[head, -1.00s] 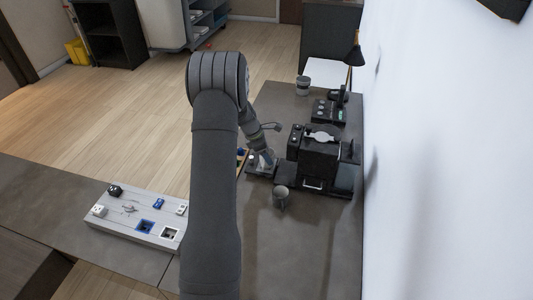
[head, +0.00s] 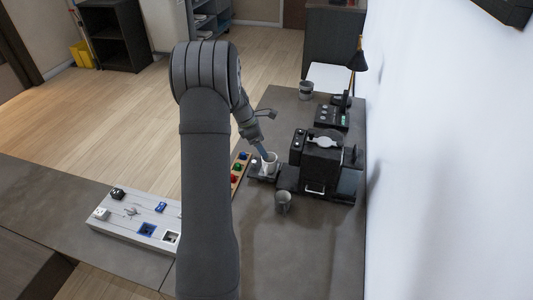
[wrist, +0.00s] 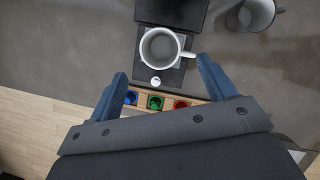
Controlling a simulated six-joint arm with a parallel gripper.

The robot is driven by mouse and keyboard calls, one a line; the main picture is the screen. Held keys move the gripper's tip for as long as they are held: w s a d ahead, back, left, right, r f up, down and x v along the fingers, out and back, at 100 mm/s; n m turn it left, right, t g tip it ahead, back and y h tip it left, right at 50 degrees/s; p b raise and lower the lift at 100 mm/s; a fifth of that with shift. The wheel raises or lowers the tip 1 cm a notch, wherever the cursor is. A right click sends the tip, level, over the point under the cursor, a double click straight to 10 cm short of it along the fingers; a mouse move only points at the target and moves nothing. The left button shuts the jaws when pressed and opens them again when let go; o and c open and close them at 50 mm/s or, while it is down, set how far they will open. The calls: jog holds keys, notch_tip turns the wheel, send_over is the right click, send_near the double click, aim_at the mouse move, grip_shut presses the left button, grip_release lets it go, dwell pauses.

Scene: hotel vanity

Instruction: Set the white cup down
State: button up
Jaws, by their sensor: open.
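The white cup (head: 271,160) stands upright on a small black platform (head: 262,178) beside the black machine. In the wrist view the white cup (wrist: 160,46) shows from above, its handle pointing right, on the black platform (wrist: 145,73). My gripper (wrist: 158,76) is open, its two blue fingers spread apart with nothing between them. The cup lies just beyond the fingertips, apart from them. In the head view my gripper (head: 262,150) is close to the cup on its left side, and its fingers are small and partly hidden there.
The black machine (head: 318,160) stands right of the cup. A grey mug (head: 283,202) stands nearer, also at the wrist view's top right (wrist: 252,14). A wooden strip with coloured buttons (wrist: 155,103) lies beside the platform. A grey panel (head: 135,218) lies at front left.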

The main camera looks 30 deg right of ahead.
aim_at(269, 154)
jog(key=v, duration=0.4)
jog(key=x, duration=1.2)
jog(key=shift+f, duration=0.1)
notch_tip(269, 154, up, 2)
jog(key=shift+r, duration=0.7)
